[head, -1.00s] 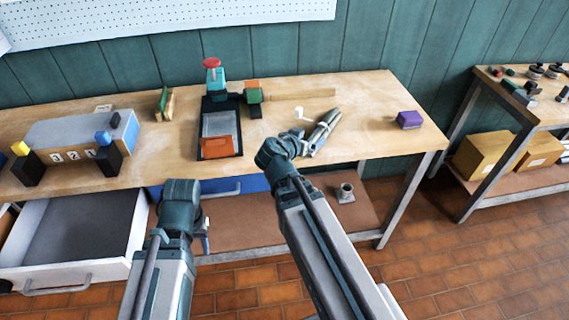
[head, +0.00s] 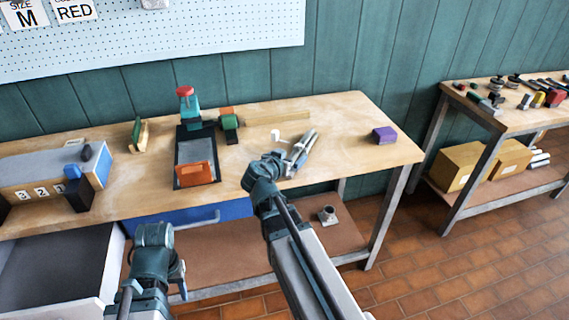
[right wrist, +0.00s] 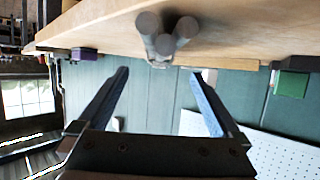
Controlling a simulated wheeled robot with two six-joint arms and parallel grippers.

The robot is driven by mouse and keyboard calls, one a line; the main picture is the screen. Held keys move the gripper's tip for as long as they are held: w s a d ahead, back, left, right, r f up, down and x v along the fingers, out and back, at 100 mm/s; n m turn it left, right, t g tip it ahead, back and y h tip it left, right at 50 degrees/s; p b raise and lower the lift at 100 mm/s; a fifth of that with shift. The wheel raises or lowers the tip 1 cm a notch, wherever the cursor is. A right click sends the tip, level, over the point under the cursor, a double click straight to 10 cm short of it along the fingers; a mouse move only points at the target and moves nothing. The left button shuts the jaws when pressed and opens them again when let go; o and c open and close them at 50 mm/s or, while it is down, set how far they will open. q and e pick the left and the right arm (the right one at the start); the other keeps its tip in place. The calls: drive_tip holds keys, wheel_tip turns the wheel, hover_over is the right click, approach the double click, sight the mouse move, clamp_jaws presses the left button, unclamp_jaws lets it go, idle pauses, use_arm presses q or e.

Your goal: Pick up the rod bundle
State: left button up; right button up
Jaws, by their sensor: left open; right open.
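The rod bundle (head: 302,150) lies on the workbench right of the middle, grey rods held together by a lighter band. In the right wrist view the rod ends (right wrist: 165,36) point towards the camera, in front of the fingertips and toward the top of the picture. My right gripper (right wrist: 157,74) is open and empty, its two fingers apart with the bundle roughly centred between their lines but not between them.
An open drawer (head: 60,270) juts out at left. Bare wood lies right of the bundle.

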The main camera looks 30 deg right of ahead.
sight(297, 151)
drive_tip(key=b+x, duration=0.2)
drive_tip(key=x, duration=0.6)
drive_tip(key=shift+w+d+f+b, duration=0.15)
drive_tip(key=shift+w+d+b, duration=0.1)
drive_tip(key=shift+b, duration=0.15)
drive_tip(key=shift+c, duration=0.2)
clamp_jaws()
